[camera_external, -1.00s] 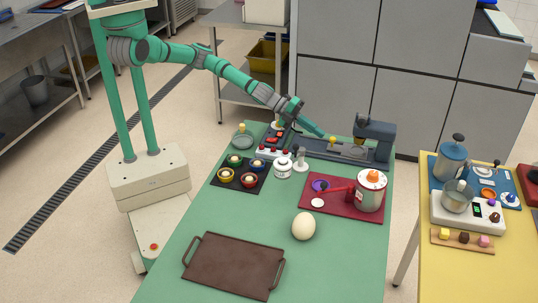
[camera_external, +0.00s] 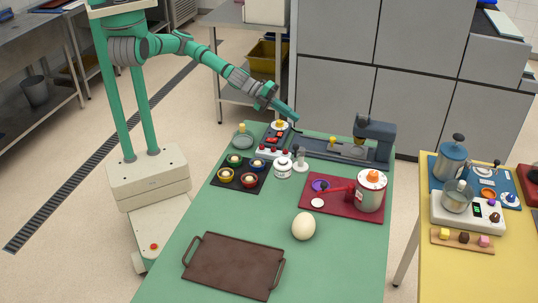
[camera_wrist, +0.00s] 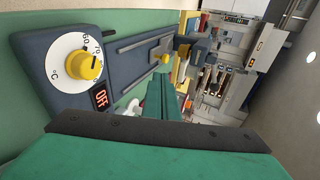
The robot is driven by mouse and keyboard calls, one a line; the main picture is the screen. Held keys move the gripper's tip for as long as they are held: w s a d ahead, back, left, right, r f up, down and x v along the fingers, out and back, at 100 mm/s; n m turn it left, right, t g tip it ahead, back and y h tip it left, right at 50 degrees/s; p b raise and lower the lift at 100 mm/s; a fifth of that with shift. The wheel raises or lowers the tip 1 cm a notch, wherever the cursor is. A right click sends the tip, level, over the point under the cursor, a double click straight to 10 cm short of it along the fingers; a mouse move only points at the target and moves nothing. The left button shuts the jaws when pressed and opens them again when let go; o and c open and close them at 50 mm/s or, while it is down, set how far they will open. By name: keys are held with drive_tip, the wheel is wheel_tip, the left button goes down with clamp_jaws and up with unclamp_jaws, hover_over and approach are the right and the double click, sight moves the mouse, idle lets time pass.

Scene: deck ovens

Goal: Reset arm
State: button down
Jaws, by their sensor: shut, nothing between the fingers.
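My gripper (camera_external: 293,114) is shut and empty, at the end of my green arm. In the outside view it hangs above the far left part of the green table, over the dark blue device. In the wrist view its green fingers (camera_wrist: 165,100) lie together and point away from the camera. The dial (camera_external: 279,125) also shows in the outside view, just left of the fingertips.
On the green table (camera_external: 340,258) stand a black tray (camera_external: 244,183) with several small bowls, a red mat (camera_external: 334,208) with a white pot (camera_external: 371,193), an egg (camera_external: 303,226) and a brown tray (camera_external: 232,266). A yellow table (camera_external: 438,274) stands at right.

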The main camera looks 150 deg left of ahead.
idle(0.3)
drive_tip(key=w+d+r+n+t+h, duration=0.3)
drive_tip(key=w+d+r+n+t, duration=0.2)
drive_tip(key=w+d+r+n, duration=0.5)
drive_tip(key=w+d+r+n+t+h, duration=0.35)
drive_tip(key=w+d+n+t, duration=0.3)
drive_tip(key=d, duration=0.65)
drive_tip(key=s+d+f+m+g, duration=0.5)
drive_tip(key=s+d+f, duration=0.9)
drive_tip(key=f, duration=0.4)
drive_tip(key=s+d+f+g, duration=0.1)
drive_tip(key=s+d, duration=0.3)
drive_tip(key=d, duration=0.3)
drive_tip(key=s+d+f+h, duration=0.1)
drive_tip(key=s+d, duration=0.3)
drive_tip(key=d, duration=0.4)
drive_tip(key=shift+s+d+f+m+g, duration=0.2)
drive_tip(key=shift+s+m+g, duration=0.15)
drive_tip(key=shift+s, duration=0.05)
